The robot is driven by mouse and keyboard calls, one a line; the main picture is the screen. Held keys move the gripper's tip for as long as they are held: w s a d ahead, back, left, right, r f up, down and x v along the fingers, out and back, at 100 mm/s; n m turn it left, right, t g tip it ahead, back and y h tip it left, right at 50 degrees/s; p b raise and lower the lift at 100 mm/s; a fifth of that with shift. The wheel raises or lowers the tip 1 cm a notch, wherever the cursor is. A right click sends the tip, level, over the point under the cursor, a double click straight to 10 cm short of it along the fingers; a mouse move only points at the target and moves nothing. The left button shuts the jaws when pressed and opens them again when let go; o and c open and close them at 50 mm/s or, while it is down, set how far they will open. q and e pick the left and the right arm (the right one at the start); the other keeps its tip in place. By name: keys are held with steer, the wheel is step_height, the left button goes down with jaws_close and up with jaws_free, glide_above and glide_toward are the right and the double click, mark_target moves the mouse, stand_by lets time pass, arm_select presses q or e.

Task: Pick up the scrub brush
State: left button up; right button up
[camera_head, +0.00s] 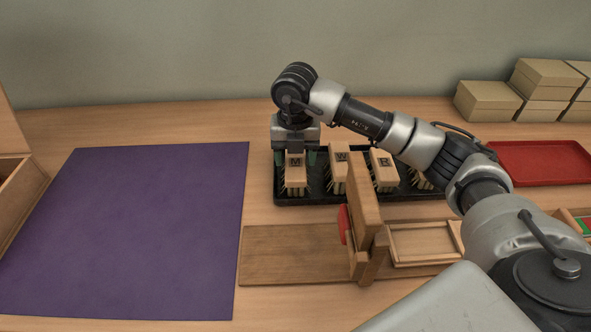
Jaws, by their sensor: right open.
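Several scrub brushes with pale wooden blocks, dark printed marks and light bristles stand in a black tray (325,199) at the middle back. My right gripper (295,158) is over the leftmost scrub brush (295,174). It points down and is open, with one green fingertip showing on each side of the block. I cannot tell whether the fingertips touch it. Another brush (340,172) and a further brush (383,170) stand to its right. One more brush (422,181) is partly hidden by my right arm. My left gripper is out of view.
A purple mat (130,230) lies clear at the left, beside a wooden box (18,195). A wooden stand with an upright board (365,200) and red disc (344,225) is in front of the tray. A red tray (545,160) and stacked cardboard boxes (488,100) are at the right.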

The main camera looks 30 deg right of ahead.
mark_target(296, 162)
step_height(296, 162, down, 4)
steer(key=shift+d+f, duration=0.1)
steer(key=shift+f, duration=0.05)
steer(key=c, duration=0.7)
steer(key=shift+r, duration=5.1)
